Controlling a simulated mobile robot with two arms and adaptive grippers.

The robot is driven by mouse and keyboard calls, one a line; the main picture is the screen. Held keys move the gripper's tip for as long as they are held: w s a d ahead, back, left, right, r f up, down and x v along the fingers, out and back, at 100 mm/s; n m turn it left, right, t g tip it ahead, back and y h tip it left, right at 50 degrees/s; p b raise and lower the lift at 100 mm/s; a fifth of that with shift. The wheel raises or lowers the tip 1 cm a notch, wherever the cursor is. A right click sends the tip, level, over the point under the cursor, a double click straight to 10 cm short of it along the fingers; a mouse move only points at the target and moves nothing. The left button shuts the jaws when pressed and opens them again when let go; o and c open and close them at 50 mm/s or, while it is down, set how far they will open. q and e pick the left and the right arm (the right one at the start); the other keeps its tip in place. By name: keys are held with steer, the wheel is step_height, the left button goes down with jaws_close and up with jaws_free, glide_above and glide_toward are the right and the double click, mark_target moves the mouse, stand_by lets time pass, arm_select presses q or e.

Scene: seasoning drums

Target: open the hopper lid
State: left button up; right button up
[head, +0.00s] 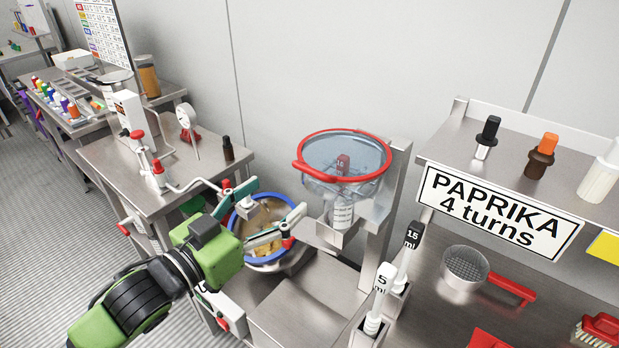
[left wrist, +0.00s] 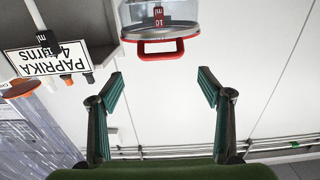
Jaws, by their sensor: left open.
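The hopper (head: 352,188) is a clear bowl on a metal stand in the middle of the head view. Its clear lid (head: 345,147) has a red rim and lies level across the top, looking closed. A red handle (head: 301,172) sticks out from the rim toward the left. My left gripper (head: 279,196) is open and empty, below and left of the handle, apart from it. In the left wrist view the handle (left wrist: 160,49) shows upside down, ahead of the gap between the open fingers (left wrist: 160,76). My right gripper is not in view.
A blue-rimmed drum (head: 235,222) with yellowish contents sits behind my left gripper. A steel shelf (head: 455,135) with a PAPRIKA 4 turns sign (head: 497,212) stands at the right. White 5 ml (head: 382,285) and black-topped 15 ml (head: 410,240) scoops stand in holders in front.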

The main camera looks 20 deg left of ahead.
mark_target(310, 168)
arm_select(q)
steer(key=p+x, duration=0.3)
steer(key=x, duration=0.7)
steer(key=shift+w, duration=0.15)
steer(key=shift+w+d, duration=0.2)
steer(key=shift+w, duration=0.1)
